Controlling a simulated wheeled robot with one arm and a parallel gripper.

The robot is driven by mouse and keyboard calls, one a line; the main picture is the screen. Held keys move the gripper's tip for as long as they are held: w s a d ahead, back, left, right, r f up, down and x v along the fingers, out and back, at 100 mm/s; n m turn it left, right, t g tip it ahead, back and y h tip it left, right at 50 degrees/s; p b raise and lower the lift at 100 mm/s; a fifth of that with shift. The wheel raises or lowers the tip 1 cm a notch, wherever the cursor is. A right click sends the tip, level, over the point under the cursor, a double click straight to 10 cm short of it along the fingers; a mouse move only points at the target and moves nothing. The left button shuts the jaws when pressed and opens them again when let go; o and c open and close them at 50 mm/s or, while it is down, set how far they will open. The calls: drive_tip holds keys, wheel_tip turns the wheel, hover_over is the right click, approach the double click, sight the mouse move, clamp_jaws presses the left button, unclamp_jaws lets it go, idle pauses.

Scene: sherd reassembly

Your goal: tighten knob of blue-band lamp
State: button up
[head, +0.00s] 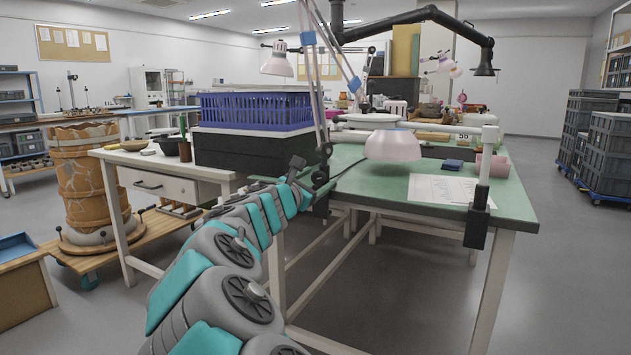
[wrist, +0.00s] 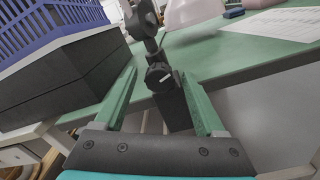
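The blue-band lamp (head: 307,38) stands at the near left corner of the green table, with a blue band on its arm and a pale pink shade (head: 393,145) hanging low over the tabletop. In the wrist view its black knob (wrist: 160,79) with a white mark sits at the clamp, ahead of my gripper. My gripper (wrist: 159,74) is open, with one green finger left of the knob and one right of it. A gap shows on both sides. I cannot tell how deep the knob is between the fingers. In the head view my gripper (head: 305,178) is small, at the table corner by the lamp's base.
Black crates (head: 235,150) with a blue basket (head: 255,110) on top stand close left of the lamp. The green table (head: 400,200) extends right, with a paper sheet (head: 445,190) on it.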

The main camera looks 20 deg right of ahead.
drive_tip(key=v, duration=0.7)
drive_tip(key=shift+s+a+p, duration=0.25)
drive_tip(key=shift+s+p, duration=0.05)
drive_tip(key=shift+p, duration=0.15)
